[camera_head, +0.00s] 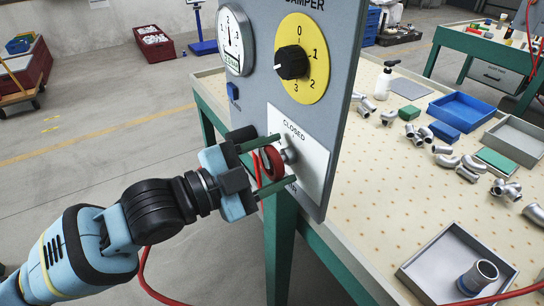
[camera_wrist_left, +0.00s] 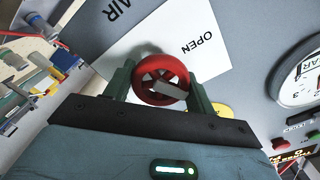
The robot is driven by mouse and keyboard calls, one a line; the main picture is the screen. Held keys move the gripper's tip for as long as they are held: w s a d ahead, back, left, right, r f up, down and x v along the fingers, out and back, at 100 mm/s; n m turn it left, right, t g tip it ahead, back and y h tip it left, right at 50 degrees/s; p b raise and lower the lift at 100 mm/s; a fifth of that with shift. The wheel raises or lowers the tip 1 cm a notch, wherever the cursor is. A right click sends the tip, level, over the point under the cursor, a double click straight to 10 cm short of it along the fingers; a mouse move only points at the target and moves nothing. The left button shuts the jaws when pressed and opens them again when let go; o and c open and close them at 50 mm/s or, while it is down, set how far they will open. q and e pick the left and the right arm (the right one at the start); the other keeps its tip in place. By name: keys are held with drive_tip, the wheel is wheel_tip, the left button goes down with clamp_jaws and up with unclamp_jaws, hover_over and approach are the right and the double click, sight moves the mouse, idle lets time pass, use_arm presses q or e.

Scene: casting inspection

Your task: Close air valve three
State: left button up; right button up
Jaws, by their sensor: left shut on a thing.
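The red valve wheel (camera_head: 272,163) sits on a metal stem in front of a white plate (camera_head: 317,163) on the grey upright panel (camera_head: 336,60). "CLOSED" is printed near the plate's top; no valve number is readable. My left gripper (camera_head: 284,159) has its two green fingers on either side of the wheel and is shut on it. My right gripper is not in view.
Above the wheel are a yellow dial with a black knob (camera_head: 291,62), a round gauge (camera_head: 236,40) and a blue button (camera_head: 233,91). Behind the panel, a table (camera_head: 385,215) holds metal pipe fittings, trays and a white bottle (camera_head: 384,81).

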use_arm(q)
drive_tip(key=m+p, duration=0.2)
drive_tip(key=m, duration=0.2)
drive_tip(key=shift+r+m, duration=0.1)
drive_tip(key=shift+m, duration=0.3)
drive_tip(key=shift+m+p, duration=0.45)
drive_tip(key=shift+m, duration=0.15)
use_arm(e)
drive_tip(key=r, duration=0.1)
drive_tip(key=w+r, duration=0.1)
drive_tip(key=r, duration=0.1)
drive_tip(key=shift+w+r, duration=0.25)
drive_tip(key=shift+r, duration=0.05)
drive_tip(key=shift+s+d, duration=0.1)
use_arm(q)
drive_tip(key=o, duration=0.9)
drive_tip(key=shift+c, duration=0.2)
drive_tip(key=shift+o, duration=0.6)
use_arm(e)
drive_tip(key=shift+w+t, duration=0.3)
